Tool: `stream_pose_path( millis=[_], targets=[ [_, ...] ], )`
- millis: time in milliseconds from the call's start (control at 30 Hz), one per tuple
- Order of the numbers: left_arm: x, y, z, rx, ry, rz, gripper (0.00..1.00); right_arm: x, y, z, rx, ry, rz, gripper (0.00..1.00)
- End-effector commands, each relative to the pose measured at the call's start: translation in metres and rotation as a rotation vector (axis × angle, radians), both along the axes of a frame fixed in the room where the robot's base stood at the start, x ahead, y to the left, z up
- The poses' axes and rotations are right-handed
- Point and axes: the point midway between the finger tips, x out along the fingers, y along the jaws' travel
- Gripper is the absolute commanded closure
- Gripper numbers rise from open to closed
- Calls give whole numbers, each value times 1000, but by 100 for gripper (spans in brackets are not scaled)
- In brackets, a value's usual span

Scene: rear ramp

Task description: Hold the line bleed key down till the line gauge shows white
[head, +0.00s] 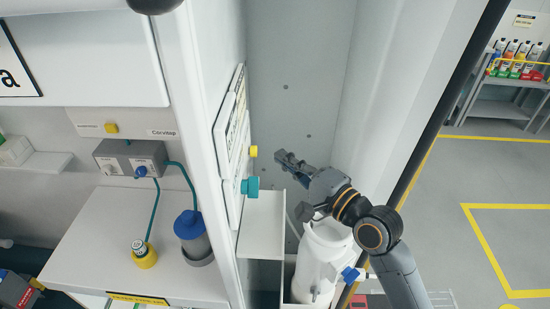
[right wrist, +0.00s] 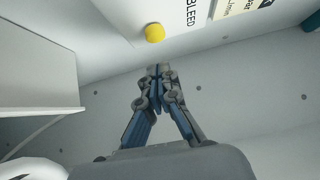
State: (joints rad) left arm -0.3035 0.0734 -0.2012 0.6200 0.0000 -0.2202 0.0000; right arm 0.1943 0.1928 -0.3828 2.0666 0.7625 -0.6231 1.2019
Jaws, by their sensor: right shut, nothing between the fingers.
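The line bleed key looks to be the round yellow button (head: 253,151) on the panel (head: 231,130) on the cabinet's left wall, seen nearly edge-on in the head view. In the right wrist view the yellow button (right wrist: 154,32) sits beside the printed word "BLEED". My right gripper (head: 281,157) is shut and empty, a short way right of the button and apart from it. In the right wrist view its fingertips (right wrist: 159,72) lie just below the button in the picture. I cannot make out the line gauge or its colour. My left gripper is not in view.
A teal knob (head: 250,186) sticks out below the button. A white shelf (head: 262,225) and a white cylinder (head: 322,255) stand beneath my right arm. The bench (head: 95,245) at left holds a blue-capped bottle (head: 190,235). Floor at right is mostly clear.

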Motion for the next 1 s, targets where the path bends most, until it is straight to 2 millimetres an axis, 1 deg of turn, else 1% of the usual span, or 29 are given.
stream_pose_path(
  millis=[33, 100, 400, 500, 700, 1000],
  targets=[
    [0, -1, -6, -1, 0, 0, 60, -5, -7, -5, -2, 2, 0, 100],
    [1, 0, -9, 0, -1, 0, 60, -13, -16, -6, -4, 1, -1, 100],
    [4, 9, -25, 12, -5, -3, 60, -48, -53, -6, -4, 1, -2, 100],
    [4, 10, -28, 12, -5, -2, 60, -55, -61, -5, -1, 3, -3, 100],
    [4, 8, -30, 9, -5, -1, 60, -61, -68, -3, -1, 2, -4, 100],
    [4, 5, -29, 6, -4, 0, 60, -61, -67, -3, 0, 3, -3, 100]
  ],
)
